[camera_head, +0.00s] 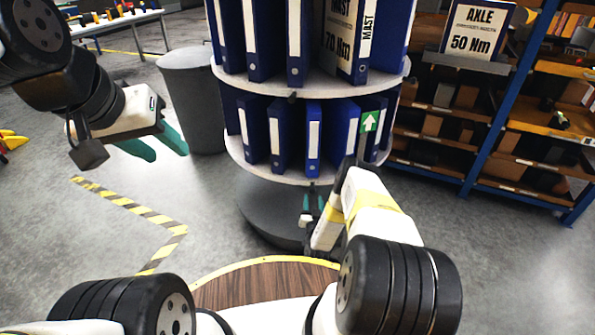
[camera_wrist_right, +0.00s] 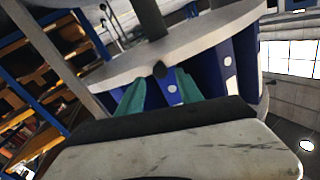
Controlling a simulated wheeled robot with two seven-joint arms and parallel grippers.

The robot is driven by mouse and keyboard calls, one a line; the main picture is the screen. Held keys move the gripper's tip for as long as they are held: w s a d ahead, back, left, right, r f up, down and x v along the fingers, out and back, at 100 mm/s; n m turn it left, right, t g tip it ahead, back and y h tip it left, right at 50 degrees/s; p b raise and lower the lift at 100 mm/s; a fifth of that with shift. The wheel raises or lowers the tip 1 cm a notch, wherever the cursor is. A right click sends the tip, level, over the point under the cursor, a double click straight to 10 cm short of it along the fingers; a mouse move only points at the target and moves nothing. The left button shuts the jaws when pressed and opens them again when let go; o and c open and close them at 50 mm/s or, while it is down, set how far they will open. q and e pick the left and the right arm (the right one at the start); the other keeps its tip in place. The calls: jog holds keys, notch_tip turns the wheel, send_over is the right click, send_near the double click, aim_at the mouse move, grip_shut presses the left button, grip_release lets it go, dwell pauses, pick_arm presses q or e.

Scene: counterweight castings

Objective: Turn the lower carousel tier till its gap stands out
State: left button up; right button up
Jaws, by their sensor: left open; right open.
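The carousel's lower tier is a pale round shelf (camera_head: 285,174) with a row of blue binders (camera_head: 313,140). A green card with a white up arrow (camera_head: 370,121) sits at the right of this row. I cannot tell where the tier's gap is. My right gripper (camera_head: 312,198) is just under the front rim. In the right wrist view, its teal fingers (camera_wrist_right: 160,88) are open, their tips on either side of a small black knob (camera_wrist_right: 159,69) on the shelf rim; contact is unclear. My left gripper (camera_head: 168,147) is open and empty, left of the carousel.
The upper tier (camera_head: 270,84) holds blue binders and a MAST 70 Nm sign. A grey bin (camera_head: 192,100) stands left of the carousel. A shelving rack with an AXLE 50 Nm sign (camera_head: 477,28) stands right. Striped floor tape (camera_head: 150,215) marks open floor at left.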

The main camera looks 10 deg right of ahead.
aim_at(313, 191)
jog(key=w, duration=0.2)
jog(key=w+d, duration=0.1)
jog(key=w, duration=0.4)
jog(key=shift+w+d, duration=0.15)
jog(key=shift+w, duration=0.05)
grip_shut()
dwell(1.2)
